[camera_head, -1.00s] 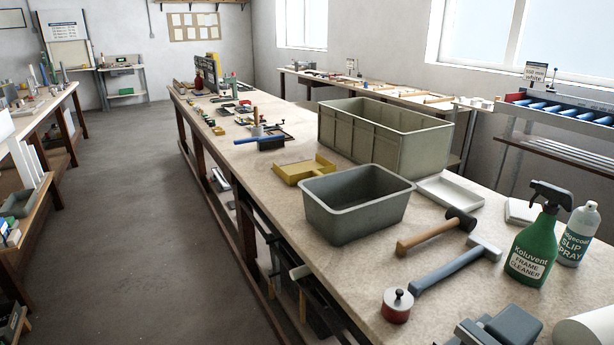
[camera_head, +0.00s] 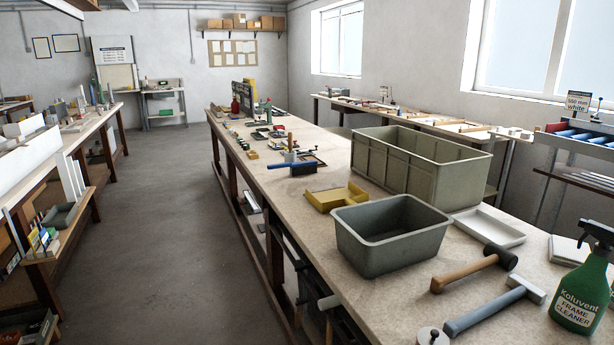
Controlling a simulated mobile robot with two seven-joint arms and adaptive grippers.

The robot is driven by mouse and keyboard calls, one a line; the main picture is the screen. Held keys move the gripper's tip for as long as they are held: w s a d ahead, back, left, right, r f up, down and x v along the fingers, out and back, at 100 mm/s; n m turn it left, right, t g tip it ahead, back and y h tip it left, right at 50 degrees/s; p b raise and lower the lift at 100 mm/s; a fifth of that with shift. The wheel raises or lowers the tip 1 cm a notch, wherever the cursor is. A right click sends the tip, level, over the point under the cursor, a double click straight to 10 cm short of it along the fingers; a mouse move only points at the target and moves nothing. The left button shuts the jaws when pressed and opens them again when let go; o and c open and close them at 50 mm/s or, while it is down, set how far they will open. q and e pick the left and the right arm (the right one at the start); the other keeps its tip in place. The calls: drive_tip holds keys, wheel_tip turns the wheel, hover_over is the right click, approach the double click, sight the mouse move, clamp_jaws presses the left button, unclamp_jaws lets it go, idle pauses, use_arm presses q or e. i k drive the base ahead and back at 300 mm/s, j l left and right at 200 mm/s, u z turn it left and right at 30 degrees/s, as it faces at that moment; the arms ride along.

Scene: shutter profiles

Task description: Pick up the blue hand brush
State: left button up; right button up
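Neither of my grippers shows in the head view.
A grey tub (camera_head: 391,236), a large olive crate (camera_head: 420,163), a white tray (camera_head: 489,229), two hammers (camera_head: 470,269) (camera_head: 493,308) and a green spray bottle (camera_head: 583,285) stand or lie on the bench's near part. The floor aisle (camera_head: 185,235) left of the bench is clear.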

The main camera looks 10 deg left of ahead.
sight(301, 168)
drive_tip(key=i+j+u, duration=0.4)
drive_tip(key=i+j, duration=0.3)
drive_tip(key=i+j+u, duration=0.45)
drive_tip(key=i, duration=0.3)
drive_tip(key=i+j+z, duration=0.1)
drive_tip(key=i, duration=0.3)
drive_tip(key=i+j+z, duration=0.1)
drive_tip(key=i, duration=0.35)
drive_tip(key=i+j+z, duration=0.1)
drive_tip(key=i, duration=0.3)
drive_tip(key=i+j, duration=0.3)
drive_tip(key=i+z, duration=0.2)
drive_tip(key=z, duration=0.2)
drive_tip(key=i+z, duration=0.2)
drive_tip(key=z, duration=0.25)
drive_tip(key=i+z, duration=0.15)
drive_tip(key=z, duration=0.25)
drive_tip(key=i+j+z, duration=0.15)
drive_tip(key=z, duration=0.3)
drive_tip(key=i+j+z, duration=0.15)
drive_tip(key=z, duration=0.25)
drive_tip(key=j, duration=0.1)
